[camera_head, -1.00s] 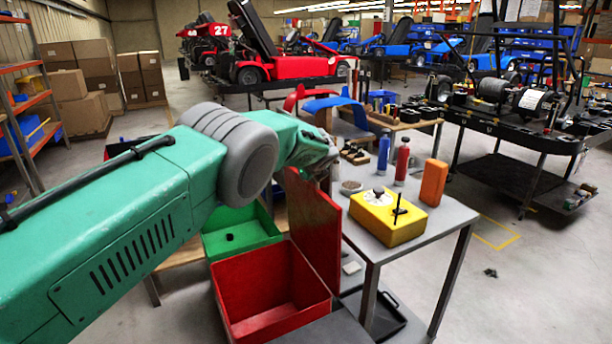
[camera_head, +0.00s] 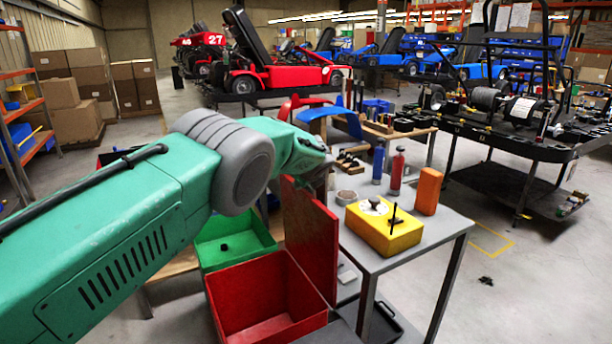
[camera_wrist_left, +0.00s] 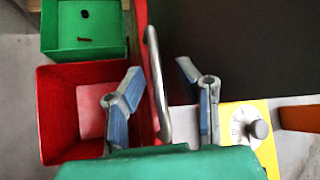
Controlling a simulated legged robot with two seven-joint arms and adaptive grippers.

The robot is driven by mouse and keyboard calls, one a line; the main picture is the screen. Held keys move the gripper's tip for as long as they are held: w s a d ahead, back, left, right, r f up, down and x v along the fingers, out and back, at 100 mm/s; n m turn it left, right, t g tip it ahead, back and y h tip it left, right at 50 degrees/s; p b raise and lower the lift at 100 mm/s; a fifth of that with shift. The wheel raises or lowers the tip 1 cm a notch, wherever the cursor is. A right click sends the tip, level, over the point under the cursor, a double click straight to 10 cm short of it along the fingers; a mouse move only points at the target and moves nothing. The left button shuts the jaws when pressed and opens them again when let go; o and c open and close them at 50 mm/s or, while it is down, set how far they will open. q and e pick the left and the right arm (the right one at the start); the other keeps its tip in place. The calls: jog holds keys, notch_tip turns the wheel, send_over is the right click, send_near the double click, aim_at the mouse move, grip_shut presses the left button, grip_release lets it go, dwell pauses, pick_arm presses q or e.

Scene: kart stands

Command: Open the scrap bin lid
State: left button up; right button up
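The red scrap bin (camera_head: 235,290) stands open in the head view, its inside visible and empty. Its red lid (camera_head: 311,235) stands roughly upright at the bin's right side. In the left wrist view the bin (camera_wrist_left: 58,115) is at left, and the lid shows nearly edge-on with a grey bar handle (camera_wrist_left: 157,85). My left gripper (camera_wrist_left: 159,68) is open, one finger on each side of the lid edge and handle, apparently not clamped on them. In the head view its fingers are mostly hidden by my arm and the lid. My right gripper is in no view.
A green bin (camera_head: 233,243) with a small dark part stands behind the red one. A grey table (camera_head: 425,245) to the right carries a yellow box (camera_head: 384,228), an orange block (camera_head: 427,191), and red and blue bottles. Floor on the right is mostly clear.

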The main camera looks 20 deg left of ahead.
pick_arm(q)
jog(key=v, duration=1.1)
jog(key=shift+s+r, duration=0.2)
jog(key=shift+a, duration=0.1)
jog(key=s+a+f+n+g+h+b, duration=0.1)
jog(key=s+f+n, duration=0.1)
jog(key=s+f, duration=0.5)
jog(key=s+f+n+g+h+b, duration=0.1)
jog(key=s+f+n+g, duration=0.15)
jog(key=f, duration=0.85)
jog(key=s+f+n+g+h+b, duration=0.1)
jog(key=s+f+n, duration=0.3)
jog(key=s+f, duration=0.3)
jog(key=s+f+n+g+b, duration=0.1)
jog(key=s+f+n, duration=0.3)
jog(key=s, duration=0.9)
jog(key=s+f+n+g+h+b, duration=0.1)
jog(key=s+f+n, duration=0.4)
jog(key=s+f, duration=0.5)
jog(key=shift+s+a+f+h, duration=0.15)
jog(key=shift+s+h, duration=0.15)
jog(key=shift+s, duration=0.2)
jog(key=s+n+g+b, duration=0.1)
jog(key=s+n, duration=0.5)
jog(key=s, duration=0.8)
jog(key=shift+s, duration=0.2)
